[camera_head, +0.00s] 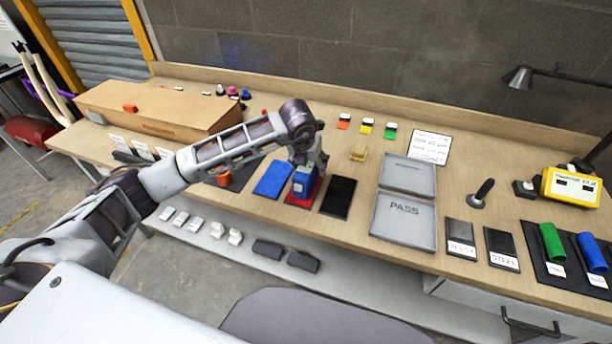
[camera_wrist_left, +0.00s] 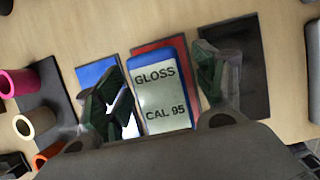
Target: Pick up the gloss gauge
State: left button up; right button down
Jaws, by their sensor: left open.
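The gloss gauge (camera_head: 304,182) is a blue block on a red panel (camera_head: 292,200) on the bench. In the left wrist view the gauge (camera_wrist_left: 160,97) shows a pale label reading "GLOSS CAL 95". My left gripper (camera_head: 308,166) is above the gauge, pointing down. In the left wrist view its open fingers (camera_wrist_left: 163,88) stand on either side of the gauge, the left one nearer to it. I cannot tell if they touch it. The lower end of the gauge is hidden by the gripper body. My right gripper is not in view.
A blue panel (camera_head: 273,180) lies left of the red one and a black panel (camera_head: 338,197) right of it. A grey tray marked PASS (camera_head: 404,222) lies further right. A long wooden box (camera_head: 160,108) stands at the back left.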

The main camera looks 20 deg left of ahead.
pick_arm(q)
jog(key=shift+x, duration=1.6)
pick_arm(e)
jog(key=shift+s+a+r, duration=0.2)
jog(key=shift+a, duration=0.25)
pick_arm(q)
jog(key=shift+w+a, duration=0.1)
jog(key=shift+c, duration=0.2)
jog(key=shift+r, duration=0.1)
jog(key=c, duration=1.4)
jog(key=shift+o, duration=0.2)
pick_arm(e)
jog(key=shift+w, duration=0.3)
pick_arm(q)
jog(key=shift+r, duration=0.1)
jog(key=shift+r+b, duration=0.3)
jog(key=shift+r, duration=4.6)
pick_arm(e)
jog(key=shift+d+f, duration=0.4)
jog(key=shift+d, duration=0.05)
pick_arm(q)
jog(key=shift+f+b, duration=0.6)
jog(key=shift+f, duration=0.1)
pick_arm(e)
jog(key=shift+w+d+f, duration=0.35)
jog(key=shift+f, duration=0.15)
